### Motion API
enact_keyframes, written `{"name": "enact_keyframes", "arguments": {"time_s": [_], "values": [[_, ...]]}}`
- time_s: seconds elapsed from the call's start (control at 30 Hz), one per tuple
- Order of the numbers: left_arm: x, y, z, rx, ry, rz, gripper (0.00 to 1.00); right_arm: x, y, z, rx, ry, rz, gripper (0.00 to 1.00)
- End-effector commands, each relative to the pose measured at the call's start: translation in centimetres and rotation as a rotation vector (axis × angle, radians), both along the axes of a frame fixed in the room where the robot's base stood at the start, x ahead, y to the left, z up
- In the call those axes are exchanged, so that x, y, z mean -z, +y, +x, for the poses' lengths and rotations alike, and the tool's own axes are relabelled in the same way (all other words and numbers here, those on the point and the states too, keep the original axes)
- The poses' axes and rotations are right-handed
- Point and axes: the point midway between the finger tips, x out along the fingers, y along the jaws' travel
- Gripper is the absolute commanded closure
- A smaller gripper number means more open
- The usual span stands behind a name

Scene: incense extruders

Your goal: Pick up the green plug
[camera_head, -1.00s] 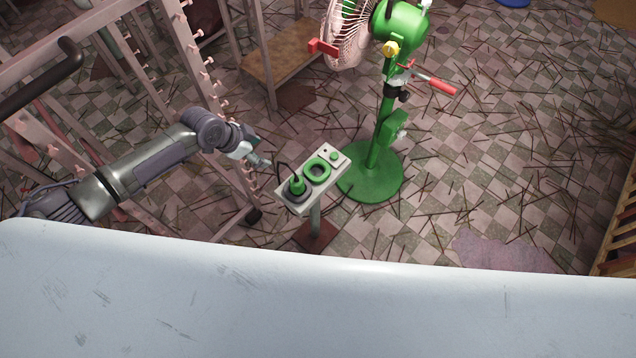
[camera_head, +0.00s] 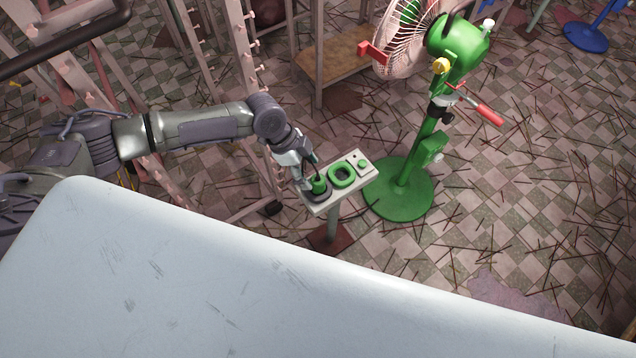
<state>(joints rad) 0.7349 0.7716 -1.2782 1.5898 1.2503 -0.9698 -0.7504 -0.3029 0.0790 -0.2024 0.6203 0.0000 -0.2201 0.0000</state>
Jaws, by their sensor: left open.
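The green plug (camera_head: 319,185) stands at the near left end of a small grey panel (camera_head: 318,208) on a post. My left gripper (camera_head: 311,172) is right at the plug, with its fingers pointing down around or beside it; I cannot tell which. Its jaws are open. The gripper partly hides the plug's left side and the dark base beneath it. My right gripper is not in view.
A green ring (camera_head: 342,175) and a small green knob (camera_head: 362,163) sit on the same panel. A green fan (camera_head: 458,45) on a round base (camera_head: 398,203) stands just right. A pink rack (camera_head: 185,75) is behind my arm. A pale surface (camera_head: 200,285) fills the front.

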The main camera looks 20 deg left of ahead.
Motion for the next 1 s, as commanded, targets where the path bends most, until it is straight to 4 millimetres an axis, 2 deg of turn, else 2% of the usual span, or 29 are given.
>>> {"name": "enact_keyframes", "arguments": {"time_s": [0.2, 0.33, 0.63, 1.0], "values": [[2.4, -2.3, -0.4, 0.002, 0.001, -0.001, 0.33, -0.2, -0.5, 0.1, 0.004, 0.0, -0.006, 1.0], [3.9, -2.6, -0.2, -0.002, 0.001, 0.0, 0.33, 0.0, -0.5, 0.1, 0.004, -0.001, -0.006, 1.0], [4.2, -2.7, -0.2, -0.001, 0.0, 0.0, 0.34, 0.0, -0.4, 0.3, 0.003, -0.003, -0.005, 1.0], [4.2, -2.7, -0.2, -0.002, 0.0, 0.0, 0.96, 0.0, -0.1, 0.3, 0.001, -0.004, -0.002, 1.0]]}}
